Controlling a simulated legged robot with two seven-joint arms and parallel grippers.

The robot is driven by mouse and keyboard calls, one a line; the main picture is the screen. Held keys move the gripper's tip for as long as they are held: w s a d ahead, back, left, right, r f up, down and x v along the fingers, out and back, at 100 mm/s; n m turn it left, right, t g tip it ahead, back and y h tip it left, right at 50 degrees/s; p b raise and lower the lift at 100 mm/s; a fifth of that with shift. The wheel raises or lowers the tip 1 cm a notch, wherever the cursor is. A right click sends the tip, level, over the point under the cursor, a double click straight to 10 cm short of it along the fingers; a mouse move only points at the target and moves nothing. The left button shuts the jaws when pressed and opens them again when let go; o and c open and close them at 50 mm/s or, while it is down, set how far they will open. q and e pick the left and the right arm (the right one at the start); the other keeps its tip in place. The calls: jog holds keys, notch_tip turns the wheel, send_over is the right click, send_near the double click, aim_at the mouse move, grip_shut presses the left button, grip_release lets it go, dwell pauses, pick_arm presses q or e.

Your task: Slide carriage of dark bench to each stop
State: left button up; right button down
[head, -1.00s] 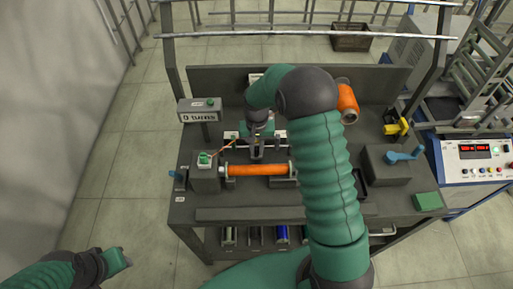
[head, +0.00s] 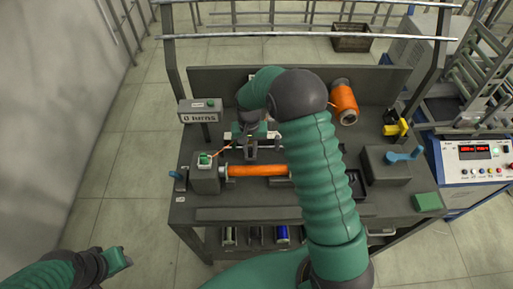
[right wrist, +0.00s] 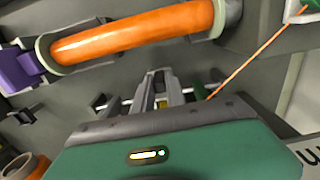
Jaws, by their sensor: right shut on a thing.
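The dark bench (head: 188,214) stands in front of me. An orange-wound bobbin (head: 258,170) lies across its middle, and it also shows along the top of the right wrist view (right wrist: 135,33). Behind the bobbin is the carriage on its rail, mostly covered by my right gripper (head: 249,148). In the right wrist view my right gripper (right wrist: 160,98) is shut on a small part of the carriage, with a bit of yellow between the fingers. An orange wire (right wrist: 245,67) runs close beside it. My left gripper (head: 120,259) is at the lower left, away from the bench; its jaws are too small to read.
A counter box (head: 199,116) reading "0 turns" stands at the bench's left. An orange spool (head: 344,101) is at the back right. A grey box with a blue crank (head: 403,155) and a green block (head: 427,201) are at the right. My right arm hides the bench's middle right.

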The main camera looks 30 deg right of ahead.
jog(key=w+a, duration=0.2)
jog(key=shift+a, duration=0.4)
jog(key=c, duration=1.4)
grip_release()
jog(key=shift+d, duration=0.1)
jog(key=shift+o, duration=0.2)
notch_tip(320, 180, up, 17)
jog(key=shift+f, duration=0.15)
